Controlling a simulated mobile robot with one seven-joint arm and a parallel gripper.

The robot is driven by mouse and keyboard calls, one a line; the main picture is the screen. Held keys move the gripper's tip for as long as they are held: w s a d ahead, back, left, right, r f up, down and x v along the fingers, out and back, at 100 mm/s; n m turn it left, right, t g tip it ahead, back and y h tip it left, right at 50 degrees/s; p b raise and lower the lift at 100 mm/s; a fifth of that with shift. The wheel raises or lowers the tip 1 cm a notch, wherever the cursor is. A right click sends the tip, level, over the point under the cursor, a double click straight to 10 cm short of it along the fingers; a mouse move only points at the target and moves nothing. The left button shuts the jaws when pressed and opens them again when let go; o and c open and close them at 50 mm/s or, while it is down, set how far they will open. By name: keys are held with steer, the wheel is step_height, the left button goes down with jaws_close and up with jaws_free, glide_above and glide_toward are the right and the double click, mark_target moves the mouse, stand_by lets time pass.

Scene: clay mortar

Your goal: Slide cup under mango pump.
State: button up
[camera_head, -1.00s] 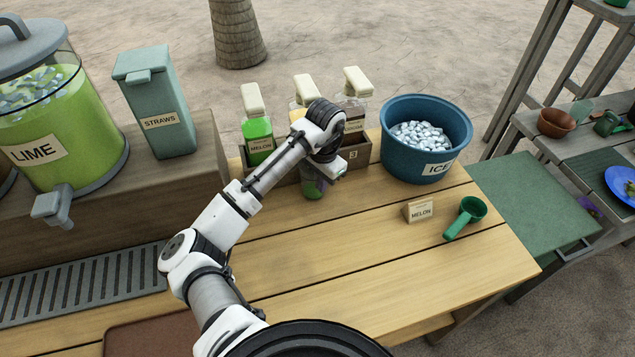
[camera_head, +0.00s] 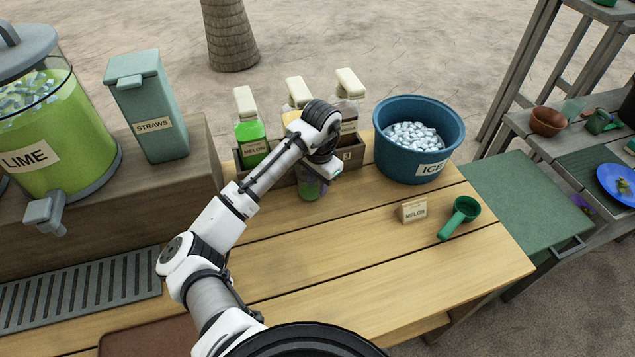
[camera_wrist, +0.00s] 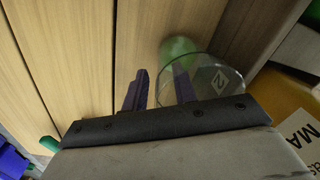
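A clear cup (camera_head: 309,190) with green in it stands on the counter in front of the bottle rack. The wrist view shows its round rim (camera_wrist: 222,72). The mango pump (camera_head: 297,90) is the middle pale-topped bottle, mostly hidden behind my arm. Its yellow body with a label starting "MA" shows in the wrist view (camera_wrist: 262,98). My gripper (camera_wrist: 160,85) is low at the cup, its purple fingers apart. One finger is left of the cup and the other overlaps the rim; I cannot tell whether that one is inside it.
The green melon pump (camera_head: 250,135) and another pump (camera_head: 347,110) flank the middle one in a wooden rack (camera_head: 349,155). A blue ice tub (camera_head: 400,165) stands to the right. The front counter is clear.

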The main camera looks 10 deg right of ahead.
step_height(320, 180, up, 7)
steer(key=shift+s+d+r+b, duration=0.15)
steer(key=shift+b, duration=0.3)
stand_by(0.4)
